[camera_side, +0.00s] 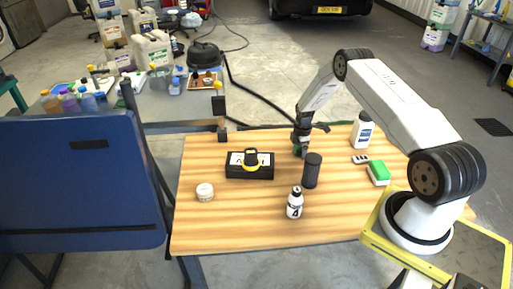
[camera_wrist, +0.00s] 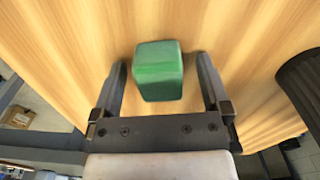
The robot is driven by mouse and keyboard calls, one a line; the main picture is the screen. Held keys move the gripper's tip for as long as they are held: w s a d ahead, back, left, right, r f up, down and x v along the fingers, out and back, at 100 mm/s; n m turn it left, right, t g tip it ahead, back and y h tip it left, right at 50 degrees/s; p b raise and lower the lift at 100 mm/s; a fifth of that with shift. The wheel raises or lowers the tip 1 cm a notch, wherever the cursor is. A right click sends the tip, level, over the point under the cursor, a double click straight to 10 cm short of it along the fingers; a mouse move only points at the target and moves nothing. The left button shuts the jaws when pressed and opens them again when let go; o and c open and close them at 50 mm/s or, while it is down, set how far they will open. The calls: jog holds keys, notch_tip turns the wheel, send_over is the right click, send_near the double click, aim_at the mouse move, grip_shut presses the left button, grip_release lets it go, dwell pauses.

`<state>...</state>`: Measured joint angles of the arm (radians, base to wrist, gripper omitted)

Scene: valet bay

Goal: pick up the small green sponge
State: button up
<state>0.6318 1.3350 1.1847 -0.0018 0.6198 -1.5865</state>
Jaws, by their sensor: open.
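The small green sponge (camera_wrist: 159,72) is a plain green block on the wooden table, seen in the wrist view between my fingers. My gripper (camera_wrist: 161,66) is open, with one finger on each side of the sponge and a gap to each. In the side view my gripper (camera_side: 302,150) points down near the table's back edge, and only a bit of green (camera_side: 297,150) shows at its fingers, the rest being hidden. Whether the fingertips are down at table height is hard to tell.
A black cylinder (camera_side: 312,171) stands close to my gripper; a dark round thing (camera_wrist: 304,84) shows at the wrist view's right edge. A green-and-white block (camera_side: 378,173), white bottle (camera_side: 362,131), numbered bottle (camera_side: 294,204), jar (camera_side: 205,192) and black box (camera_side: 249,172) share the table (camera_side: 250,228).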

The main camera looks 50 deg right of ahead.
dwell(0.3)
grip_shut()
jog(key=shift+r, duration=0.1)
jog(key=shift+r, duration=4.9)
